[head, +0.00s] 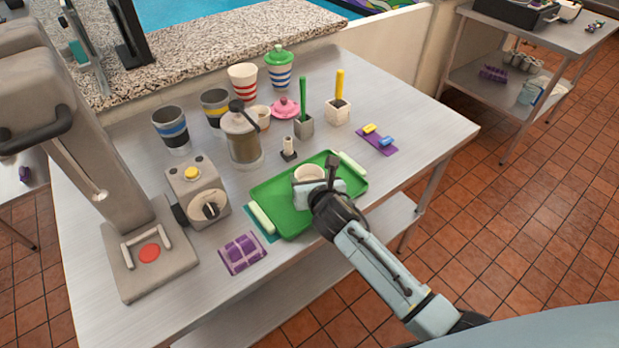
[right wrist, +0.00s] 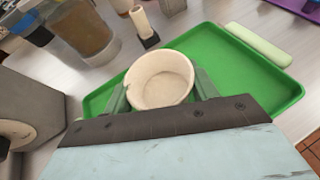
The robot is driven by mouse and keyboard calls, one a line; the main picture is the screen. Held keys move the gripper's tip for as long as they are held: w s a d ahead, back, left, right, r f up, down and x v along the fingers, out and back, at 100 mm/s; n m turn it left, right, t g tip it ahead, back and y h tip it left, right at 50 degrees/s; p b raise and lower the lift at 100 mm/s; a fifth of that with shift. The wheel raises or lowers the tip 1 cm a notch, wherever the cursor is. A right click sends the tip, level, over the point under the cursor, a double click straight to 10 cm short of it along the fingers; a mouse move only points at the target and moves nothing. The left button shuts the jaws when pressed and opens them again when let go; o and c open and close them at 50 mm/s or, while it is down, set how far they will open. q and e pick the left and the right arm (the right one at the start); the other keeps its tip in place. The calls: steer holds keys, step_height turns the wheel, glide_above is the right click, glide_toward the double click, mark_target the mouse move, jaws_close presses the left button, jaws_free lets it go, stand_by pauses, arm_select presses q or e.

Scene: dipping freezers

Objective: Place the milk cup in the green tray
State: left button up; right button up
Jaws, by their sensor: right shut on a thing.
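The milk cup (head: 309,175) is a small cream-white cup at the middle of the green tray (head: 268,194) in the head view. It looks upright and empty inside. In the right wrist view the cup (right wrist: 160,80) sits between the fingers of my right gripper (right wrist: 160,97), over the green tray (right wrist: 240,72). My right gripper (head: 318,186) is shut on the cup, reaching in from the lower right. Whether the cup's base touches the tray is hidden by the gripper. My left gripper is not in view.
A french press (head: 242,140) and several striped cups stand behind the tray. A grey device with a knob (head: 198,193) is to its left, with a purple mold (head: 242,253) in front. A purple plate (head: 377,140) lies right. The table's right corner is clear.

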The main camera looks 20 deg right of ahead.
steer(key=o, duration=1)
steer(key=shift+f, duration=0.15)
steer(key=shift+r, duration=0.25)
steer(key=p+v, duration=0.2)
steer(key=v, duration=1)
